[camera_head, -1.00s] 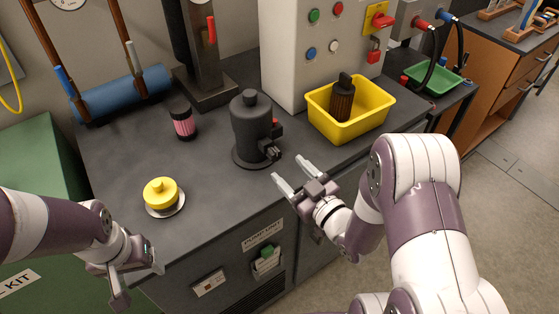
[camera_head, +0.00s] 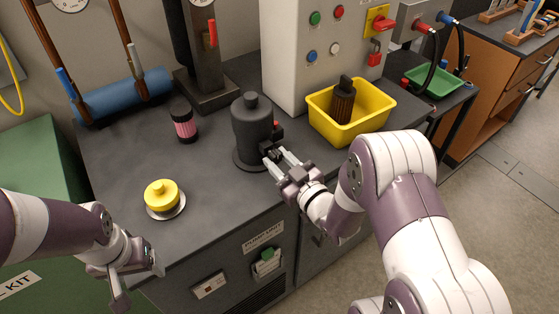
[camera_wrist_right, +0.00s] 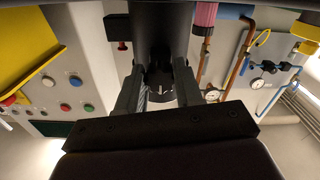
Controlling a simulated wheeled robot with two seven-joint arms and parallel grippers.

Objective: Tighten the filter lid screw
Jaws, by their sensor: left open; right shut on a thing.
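The dark filter housing (camera_head: 252,128) stands upright on the grey bench, with its lid and a small top knob in place. A dark screw fitting (camera_head: 271,151) sticks out low on its front right side. My right gripper (camera_head: 274,164) has its fingers around the end of this fitting; the right wrist view shows the round dark screw head (camera_wrist_right: 160,86) between both fingers (camera_wrist_right: 158,92). Where the fingers touch is partly hidden in shadow. My left gripper (camera_head: 139,282) is open and empty, off the bench's front left edge.
A yellow bin (camera_head: 376,121) with a dark filter cartridge (camera_head: 343,102) stands to the right. A yellow-topped part (camera_head: 161,194) and a pink-banded jar (camera_head: 184,124) sit left of the housing. A grey control box (camera_head: 285,60) rises behind.

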